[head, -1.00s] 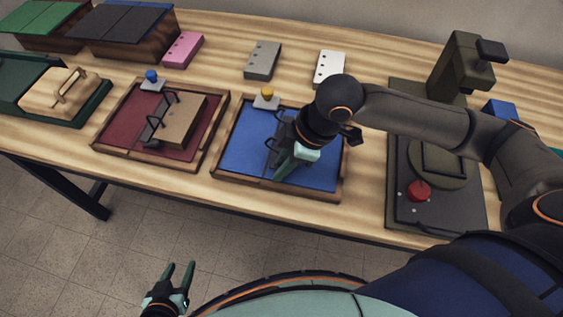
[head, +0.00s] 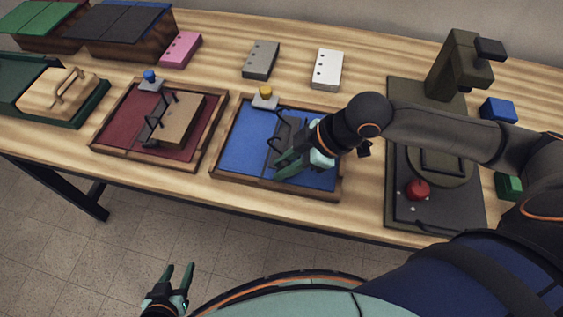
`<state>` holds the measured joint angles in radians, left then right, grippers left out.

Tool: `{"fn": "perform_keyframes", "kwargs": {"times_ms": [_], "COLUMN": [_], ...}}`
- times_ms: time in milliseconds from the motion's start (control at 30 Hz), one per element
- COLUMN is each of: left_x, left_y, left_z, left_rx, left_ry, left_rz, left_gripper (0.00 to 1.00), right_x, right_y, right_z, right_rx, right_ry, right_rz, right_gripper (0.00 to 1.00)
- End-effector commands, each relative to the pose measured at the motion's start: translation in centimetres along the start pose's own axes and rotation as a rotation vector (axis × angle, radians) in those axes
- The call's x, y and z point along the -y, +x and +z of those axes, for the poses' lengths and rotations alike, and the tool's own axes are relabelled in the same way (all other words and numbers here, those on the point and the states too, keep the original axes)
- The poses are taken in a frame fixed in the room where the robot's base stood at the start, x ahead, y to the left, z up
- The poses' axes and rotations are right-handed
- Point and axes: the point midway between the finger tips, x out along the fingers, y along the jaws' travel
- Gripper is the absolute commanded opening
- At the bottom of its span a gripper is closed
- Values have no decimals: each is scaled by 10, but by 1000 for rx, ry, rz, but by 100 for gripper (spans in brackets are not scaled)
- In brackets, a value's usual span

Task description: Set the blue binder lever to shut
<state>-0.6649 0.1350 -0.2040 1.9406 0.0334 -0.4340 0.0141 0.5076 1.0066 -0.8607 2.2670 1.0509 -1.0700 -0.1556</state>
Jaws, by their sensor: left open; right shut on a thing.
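The blue binder (head: 247,135) lies open in a wooden-framed tray at the middle of the table in the head view. A dark ring strip with black rings crosses it. My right gripper (head: 284,165) is low over the front end of this strip, fingers pointing left. It is shut on what appears to be the lever, which the fingers hide, so its exact position cannot be told. My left gripper (head: 178,275) is open and empty, below the table's front edge, away from the binder.
A red binder (head: 122,120) with a brown paper block lies to the left. A yellow knob (head: 265,92) stands behind the blue binder. A dark press with a red knob (head: 417,189) stands to the right. Pink, grey and white punched blocks lie behind.

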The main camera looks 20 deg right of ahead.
Motion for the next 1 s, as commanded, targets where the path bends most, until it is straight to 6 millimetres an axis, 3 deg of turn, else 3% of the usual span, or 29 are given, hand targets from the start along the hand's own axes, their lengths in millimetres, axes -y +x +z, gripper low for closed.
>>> {"fn": "perform_keyframes", "kwargs": {"times_ms": [300, 500, 633, 1000], "left_x": [-5, -8, -11, -15], "left_y": [9, 16, 18, 19], "left_z": [10, 7, 0, 2], "left_rx": [11, 5, -12, -3], "left_ry": [0, 3, 6, 9], "left_rz": [13, 23, 31, 40], "left_gripper": [50, 50, 50, 50], "right_x": [2, 2, 2, 2], "right_y": [1, 1, 0, -1], "right_z": [11, 13, 13, 12], "right_rx": [-218, -319, -361, -392], "right_ry": [-10, -16, -19, -21], "right_rz": [42, 62, 70, 76], "right_gripper": [0, 0, 0, 0]}}
